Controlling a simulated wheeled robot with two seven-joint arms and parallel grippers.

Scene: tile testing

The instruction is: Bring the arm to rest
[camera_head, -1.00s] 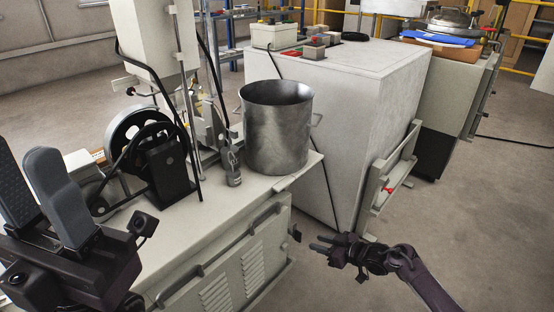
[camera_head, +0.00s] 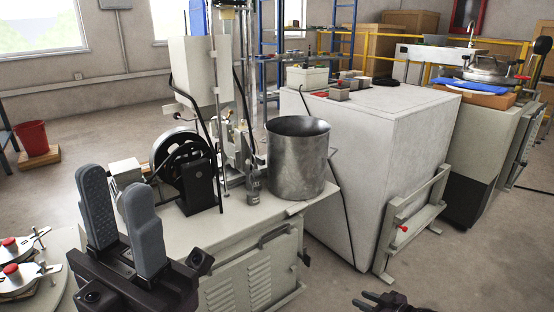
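My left gripper (camera_head: 112,188) is at the lower left, in front of the grey machine cabinet, with its fingers pointing up. Its two dark fingers stand apart with nothing between them. My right gripper (camera_head: 362,299) shows only in part at the bottom edge, right of centre, over the floor. Its fingers point left and look apart, with nothing seen between them. Most of the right arm is out of view.
A metal pot (camera_head: 298,160) stands on the cabinet (camera_head: 235,235) beside a machine with a black wheel (camera_head: 181,165). A large white box (camera_head: 375,135) stands behind, with a folding side shelf (camera_head: 412,222). Clamp plates with red knobs (camera_head: 12,270) are at lower left. Floor is clear at lower right.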

